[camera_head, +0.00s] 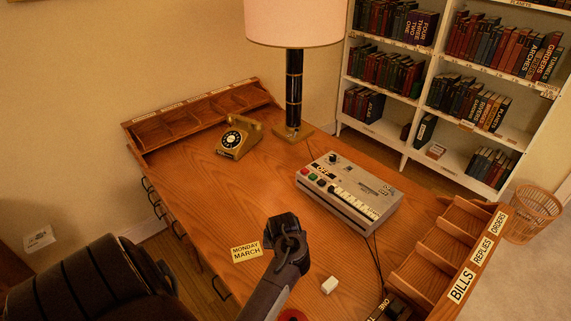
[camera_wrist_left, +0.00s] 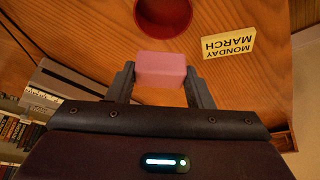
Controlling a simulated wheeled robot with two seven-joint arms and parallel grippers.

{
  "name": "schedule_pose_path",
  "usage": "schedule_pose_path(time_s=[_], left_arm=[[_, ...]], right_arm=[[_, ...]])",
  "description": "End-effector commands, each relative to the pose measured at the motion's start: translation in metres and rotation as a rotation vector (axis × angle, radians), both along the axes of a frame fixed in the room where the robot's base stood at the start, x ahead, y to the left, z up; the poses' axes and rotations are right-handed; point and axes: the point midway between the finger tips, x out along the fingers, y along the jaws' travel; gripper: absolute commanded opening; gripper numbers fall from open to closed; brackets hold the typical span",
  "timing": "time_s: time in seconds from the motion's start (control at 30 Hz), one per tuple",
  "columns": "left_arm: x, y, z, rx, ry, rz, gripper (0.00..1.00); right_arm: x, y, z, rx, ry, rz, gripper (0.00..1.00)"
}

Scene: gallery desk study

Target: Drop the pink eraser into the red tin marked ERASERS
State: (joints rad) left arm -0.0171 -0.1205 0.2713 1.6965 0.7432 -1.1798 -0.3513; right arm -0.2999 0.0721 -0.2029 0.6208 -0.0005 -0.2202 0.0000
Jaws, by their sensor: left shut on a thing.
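The pink eraser (camera_wrist_left: 161,68) is held between the two fingers of my left gripper (camera_wrist_left: 160,84) in the left wrist view. In the head view my left gripper (camera_head: 287,240) is over the middle of the desk, and the eraser is hidden there. The red tin (camera_wrist_left: 163,8) shows beyond the eraser at the top of the left wrist view, cut off by the frame. In the head view only a bit of the red tin (camera_head: 292,315) shows at the bottom edge, beside my arm. No marking on it is readable. My right gripper is not in view.
A yellow MONDAY MARCH card (camera_head: 246,252) lies left of the gripper. A grey machine (camera_head: 350,192), a telephone (camera_head: 238,137) and a lamp (camera_head: 294,92) stand farther back. A sorter (camera_head: 462,245) edges the desk's right side.

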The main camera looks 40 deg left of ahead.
Motion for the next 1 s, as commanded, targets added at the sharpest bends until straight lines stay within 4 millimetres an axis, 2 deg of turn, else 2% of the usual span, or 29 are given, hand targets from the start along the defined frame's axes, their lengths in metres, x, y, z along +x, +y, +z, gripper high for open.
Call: schedule_pose_path(time_s=[0.03, 0.6, 1.0], left_arm=[[0.000, 0.000, -0.010, -0.001, 0.002, 0.001, 0.24], [0.000, 0.000, -0.068, -0.002, 0.001, 0.001, 0.24], [0.000, 0.000, -0.093, -0.002, 0.001, 0.001, 0.24]], right_arm=[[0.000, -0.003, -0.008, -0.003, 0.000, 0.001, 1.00], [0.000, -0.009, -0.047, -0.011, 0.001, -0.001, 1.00], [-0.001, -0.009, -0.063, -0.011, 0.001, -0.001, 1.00]])
